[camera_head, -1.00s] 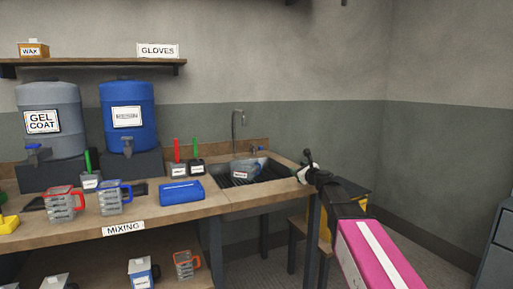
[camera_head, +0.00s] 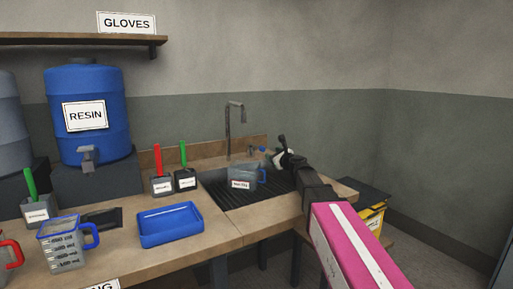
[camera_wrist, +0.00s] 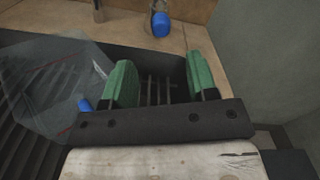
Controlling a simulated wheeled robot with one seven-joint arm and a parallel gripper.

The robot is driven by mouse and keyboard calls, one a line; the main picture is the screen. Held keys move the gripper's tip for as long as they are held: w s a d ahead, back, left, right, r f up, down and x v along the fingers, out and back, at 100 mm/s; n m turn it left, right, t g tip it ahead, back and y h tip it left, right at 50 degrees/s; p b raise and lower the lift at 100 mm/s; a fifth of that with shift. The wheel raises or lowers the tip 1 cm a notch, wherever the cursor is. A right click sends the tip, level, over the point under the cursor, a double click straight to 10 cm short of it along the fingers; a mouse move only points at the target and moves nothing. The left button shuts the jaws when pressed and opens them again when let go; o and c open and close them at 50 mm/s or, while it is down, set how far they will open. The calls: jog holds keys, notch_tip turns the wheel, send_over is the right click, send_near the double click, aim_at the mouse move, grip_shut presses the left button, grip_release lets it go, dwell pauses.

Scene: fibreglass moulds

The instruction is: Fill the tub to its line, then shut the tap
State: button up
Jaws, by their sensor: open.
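A clear grey tub (camera_head: 242,176) with a blue handle and a label stands in the sink under the spout of the tap (camera_head: 228,130). In the wrist view the tub (camera_wrist: 55,85) is at the left, with a thin red line on it. The tap's blue knob (camera_head: 263,149) is behind the sink; it also shows ahead of my fingers in the wrist view (camera_wrist: 161,25). No stream shows at the spout, and the tub's water level cannot be made out. My gripper (camera_wrist: 160,72) is open and empty over the sink's right part, short of the knob and right of the tub.
The dark sink (camera_head: 222,192) has a ribbed floor. A blue tray (camera_head: 170,225), a measuring jug (camera_head: 65,243) and two brush pots (camera_head: 172,183) stand on the bench to its left. A blue resin drum (camera_head: 88,115) is behind. A yellow bin (camera_head: 370,219) is at the right.

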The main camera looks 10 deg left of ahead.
aim_at(264, 149)
jog(key=x, duration=1.1)
grip_shut()
jog(key=shift+d, duration=0.1)
